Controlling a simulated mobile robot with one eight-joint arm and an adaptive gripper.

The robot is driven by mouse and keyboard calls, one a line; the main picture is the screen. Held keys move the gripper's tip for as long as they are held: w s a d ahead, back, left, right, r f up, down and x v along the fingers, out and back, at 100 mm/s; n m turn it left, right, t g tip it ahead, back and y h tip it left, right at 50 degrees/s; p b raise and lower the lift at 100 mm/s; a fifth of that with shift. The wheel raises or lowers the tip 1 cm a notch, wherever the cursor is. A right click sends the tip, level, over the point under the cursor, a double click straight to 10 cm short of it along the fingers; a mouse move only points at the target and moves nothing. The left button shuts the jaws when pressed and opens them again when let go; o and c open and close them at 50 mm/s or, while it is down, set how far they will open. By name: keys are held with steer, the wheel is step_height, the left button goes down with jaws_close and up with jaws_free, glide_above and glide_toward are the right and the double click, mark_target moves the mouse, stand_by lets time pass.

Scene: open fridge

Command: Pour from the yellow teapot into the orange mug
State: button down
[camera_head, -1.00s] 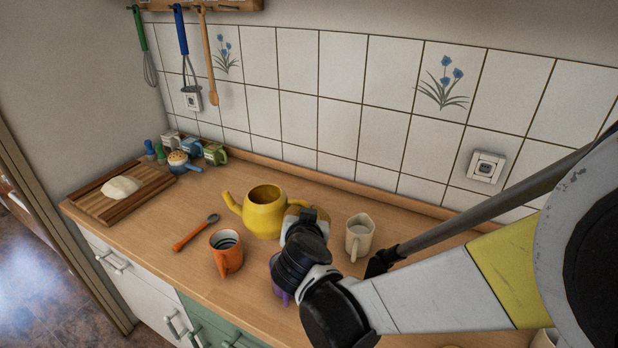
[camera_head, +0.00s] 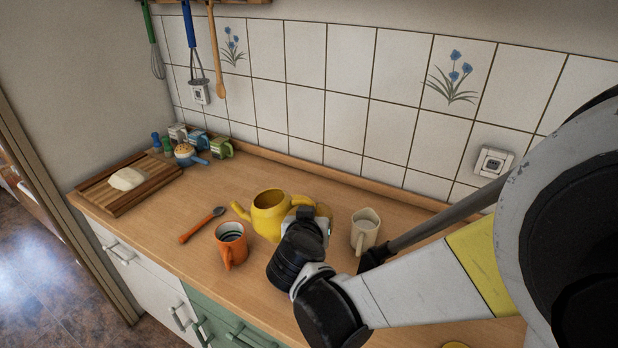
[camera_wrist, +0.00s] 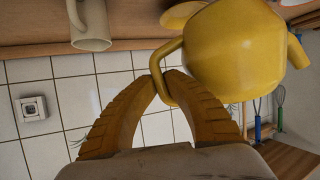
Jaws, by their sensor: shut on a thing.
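The yellow teapot (camera_head: 268,218) is at the middle of the counter, its spout to the left. It fills the upper right of the wrist view (camera_wrist: 235,50), which shows the room upside down. My gripper (camera_wrist: 172,82) is shut on the teapot's handle, its two ribbed fingers meeting there. My gripper also shows from behind in the head view (camera_head: 318,215), hiding the teapot's right side. I cannot tell whether the teapot's base is clear of the counter. The orange mug (camera_head: 231,247) stands upright, left and in front of the teapot, its dark inside visible.
A cream mug (camera_head: 365,228) stands right of my gripper. A spoon (camera_head: 200,226) lies left of the teapot. A cutting board (camera_head: 155,190) with dough and several small jars (camera_head: 196,143) are at the back left. The tiled wall (camera_head: 345,105) bounds the back.

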mark_target(308, 200)
steer(key=shift+a+r+n+p, duration=0.1)
steer(key=shift+r+n+p, duration=0.5)
steer(key=shift+r, duration=0.25)
steer(key=shift+a+r+n+h+p, duration=0.2)
steer(key=shift+r+n+h+p, duration=0.15)
steer(key=shift+r+n, duration=0.2)
steer(key=shift+a+r+n+h, duration=0.25)
steer(key=shift+r+n, duration=0.1)
steer(key=shift+r, duration=0.15)
steer(key=shift+w, duration=0.1)
